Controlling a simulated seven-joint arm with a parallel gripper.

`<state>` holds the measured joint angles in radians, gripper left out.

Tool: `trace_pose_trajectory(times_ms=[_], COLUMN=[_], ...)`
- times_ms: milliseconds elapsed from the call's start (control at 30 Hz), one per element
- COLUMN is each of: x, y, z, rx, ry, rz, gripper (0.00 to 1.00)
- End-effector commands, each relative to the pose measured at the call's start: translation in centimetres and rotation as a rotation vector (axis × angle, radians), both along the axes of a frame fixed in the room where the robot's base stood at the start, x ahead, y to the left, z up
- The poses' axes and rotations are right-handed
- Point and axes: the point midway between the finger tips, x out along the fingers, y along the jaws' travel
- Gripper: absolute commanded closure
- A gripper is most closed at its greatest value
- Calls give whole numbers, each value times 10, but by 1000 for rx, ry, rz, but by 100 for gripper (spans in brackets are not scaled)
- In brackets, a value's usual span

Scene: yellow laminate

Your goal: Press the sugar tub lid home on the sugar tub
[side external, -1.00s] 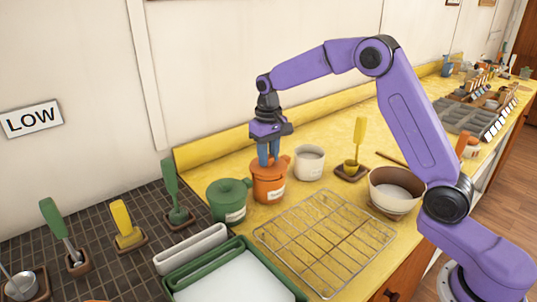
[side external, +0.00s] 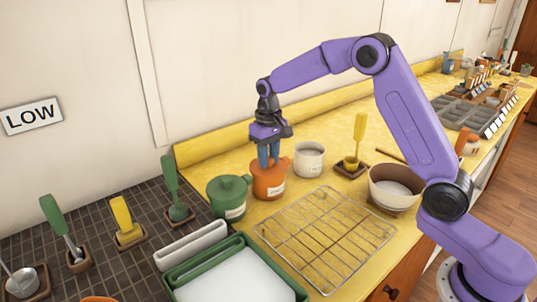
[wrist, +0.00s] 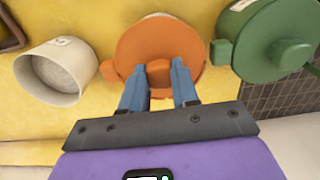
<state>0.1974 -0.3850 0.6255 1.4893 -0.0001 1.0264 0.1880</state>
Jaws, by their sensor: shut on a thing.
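The orange sugar tub (side external: 268,188) stands upright on the yellow counter, its label too small to read. The orange sugar tub lid (wrist: 135,45) is on top of it, and in the side view it looks level and close to the rim. I cannot tell whether it is fully seated. My gripper (side external: 268,163) points straight down over the tub. In the wrist view my gripper (wrist: 159,88) is shut on the lid's knob (wrist: 158,72), one blue finger on each side. The fingers hide part of the lid.
A green lidded tub (side external: 229,199) stands close on the left, and a white open tub (side external: 309,160) close on the right. A wire rack (side external: 325,240) lies in front. A bowl (side external: 395,187) and a yellow utensil (side external: 358,135) in a holder are further right.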

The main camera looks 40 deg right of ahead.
Motion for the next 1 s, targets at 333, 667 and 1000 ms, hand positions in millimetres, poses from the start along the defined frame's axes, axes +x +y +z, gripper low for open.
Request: trace_pose_trajectory(times_ms=[333,667,1000], x=[0,-1,-1], y=[0,1,1], z=[-2,-8,-8], rx=[0,-1,-1], ry=[1,4,6], rz=[0,1,2], gripper=[100,100,100])
